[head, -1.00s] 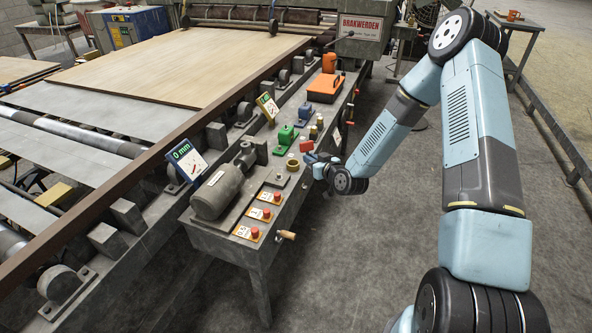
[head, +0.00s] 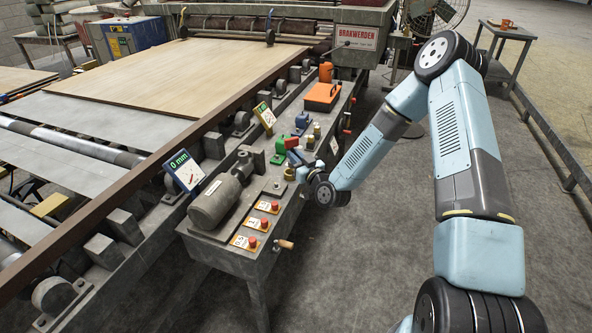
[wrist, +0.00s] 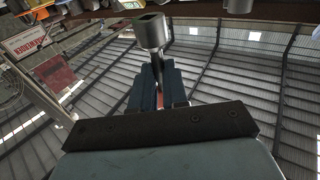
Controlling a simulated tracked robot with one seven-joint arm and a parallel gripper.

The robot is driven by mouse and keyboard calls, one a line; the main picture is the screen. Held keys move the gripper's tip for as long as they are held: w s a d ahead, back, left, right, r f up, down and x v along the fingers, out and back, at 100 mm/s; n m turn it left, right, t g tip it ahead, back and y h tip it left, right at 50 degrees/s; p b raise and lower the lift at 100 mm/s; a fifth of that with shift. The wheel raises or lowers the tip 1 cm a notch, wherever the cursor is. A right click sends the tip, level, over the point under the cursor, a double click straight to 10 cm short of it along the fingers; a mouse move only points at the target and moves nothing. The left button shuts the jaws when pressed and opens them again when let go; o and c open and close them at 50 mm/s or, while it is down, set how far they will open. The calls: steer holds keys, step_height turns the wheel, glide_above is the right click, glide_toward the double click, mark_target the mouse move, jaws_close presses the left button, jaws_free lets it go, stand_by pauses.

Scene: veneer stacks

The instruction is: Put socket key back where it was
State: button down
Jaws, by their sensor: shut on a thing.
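The socket key (wrist: 150,32) shows in the wrist view as a grey metal socket with a square hole, on a slim dark shaft. My gripper (wrist: 158,88) is shut on it, and a little red shows between the blue fingers. In the head view my gripper (head: 296,157) is over the near side of the machine's bench, close to a brass ring (head: 289,173). A red piece (head: 291,142) shows at its tip. The socket end is hard to make out there.
On the bench (head: 237,258) stand a grey motor (head: 215,203), red stop buttons (head: 264,223), a green block (head: 279,151), a blue block (head: 302,121), brass posts (head: 316,131) and an orange case (head: 322,97). A wooden handle (head: 285,244) sticks out in front.

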steer(key=w+f, duration=0.1)
steer(key=f, duration=0.1)
steer(key=w+f, duration=0.3)
steer(key=shift+w+a+f, duration=0.4)
steer(key=shift+f, duration=1.6)
steer(key=shift+f, duration=0.15)
steer(key=c, duration=1.1)
jaws_free()
steer(key=shift+c, duration=0.2)
